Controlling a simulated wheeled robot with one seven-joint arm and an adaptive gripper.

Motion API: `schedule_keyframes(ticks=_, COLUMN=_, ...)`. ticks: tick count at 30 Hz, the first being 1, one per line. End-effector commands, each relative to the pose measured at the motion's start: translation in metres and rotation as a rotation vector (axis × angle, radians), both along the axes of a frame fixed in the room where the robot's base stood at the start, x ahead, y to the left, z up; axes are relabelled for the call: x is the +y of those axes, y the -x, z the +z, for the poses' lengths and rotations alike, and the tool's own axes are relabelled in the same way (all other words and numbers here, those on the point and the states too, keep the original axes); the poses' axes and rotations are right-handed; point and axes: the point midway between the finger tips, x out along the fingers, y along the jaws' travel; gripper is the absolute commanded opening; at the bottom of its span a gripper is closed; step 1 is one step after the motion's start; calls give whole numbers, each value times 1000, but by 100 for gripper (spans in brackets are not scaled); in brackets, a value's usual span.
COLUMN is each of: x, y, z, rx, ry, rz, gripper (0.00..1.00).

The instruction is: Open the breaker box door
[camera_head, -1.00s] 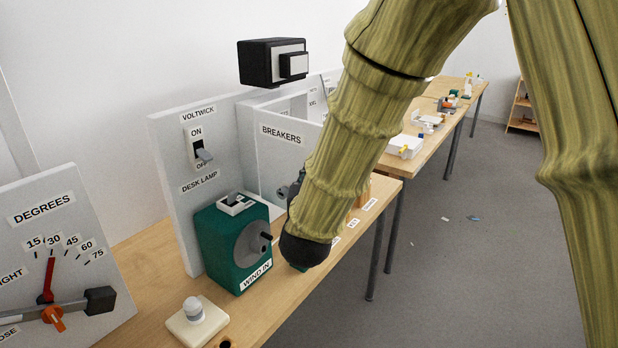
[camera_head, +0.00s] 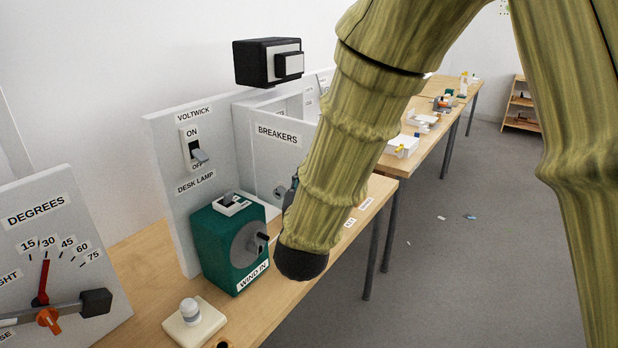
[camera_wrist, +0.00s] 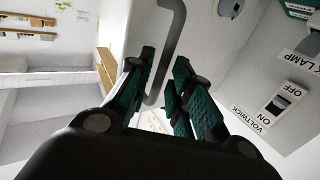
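The breaker box door (camera_head: 268,160) is the light grey panel labelled BREAKERS. It appears to stand at an angle from the box (camera_head: 243,119), with labels showing behind its top edge. My arm covers its right part in the head view. In the wrist view, a bent grey bar handle (camera_wrist: 171,45) runs down between the fingers of my gripper (camera_wrist: 165,62). The fingers are apart, one on each side of the bar. Whether either pad touches the bar I cannot tell. The gripper is mostly hidden behind my arm in the head view.
A green WIND IN crank box (camera_head: 222,245) stands in front of the VOLTWICK switch panel (camera_head: 168,150), close to my arm. A black box (camera_head: 255,62) is above the panels. A DEGREES dial panel (camera_head: 75,240) is at left.

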Motion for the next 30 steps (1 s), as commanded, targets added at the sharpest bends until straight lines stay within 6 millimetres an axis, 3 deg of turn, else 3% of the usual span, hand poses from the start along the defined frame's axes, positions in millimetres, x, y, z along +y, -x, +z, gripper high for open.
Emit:
schedule_keyframes(ticks=9, x=5, y=59, z=0, rx=0, ry=1, rz=1, gripper=21)
schedule_keyframes(ticks=15, x=7, y=83, z=0, rx=1, ry=0, rz=1, gripper=21)
schedule_keyframes(ticks=30, x=7, y=92, z=0, rx=0, ry=0, rz=-1, gripper=21)
